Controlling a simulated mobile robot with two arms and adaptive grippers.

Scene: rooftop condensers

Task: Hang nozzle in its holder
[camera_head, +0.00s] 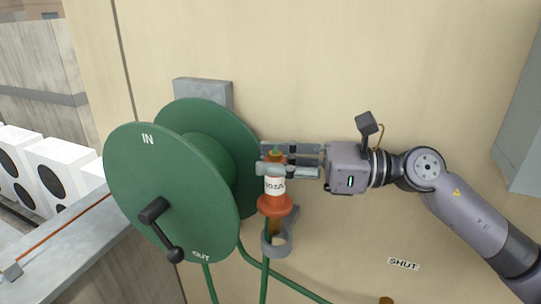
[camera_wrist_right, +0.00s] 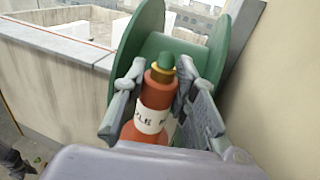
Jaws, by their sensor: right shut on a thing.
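The nozzle (camera_head: 275,187) is orange-red with a white lettered label, a flared orange collar and a brownish lower end. It stands about upright, narrow green top up. My right gripper (camera_head: 270,160) comes from the right and is shut on its upper part. The wrist view shows the nozzle (camera_wrist_right: 151,105) between both fingers (camera_wrist_right: 160,75). The grey holder (camera_head: 283,245), a ring-like cup on the wall, is right below the nozzle. The brownish end reaches down to the ring; I cannot tell whether it is inside.
A green hose reel (camera_head: 170,190) with a black crank (camera_head: 160,228) stands close left of the nozzle. Green hose (camera_head: 290,286) runs below. A "SHUT" label (camera_head: 403,264) is on the wall lower right. White condensers (camera_head: 55,172) stand beyond a parapet (camera_head: 70,238) at left.

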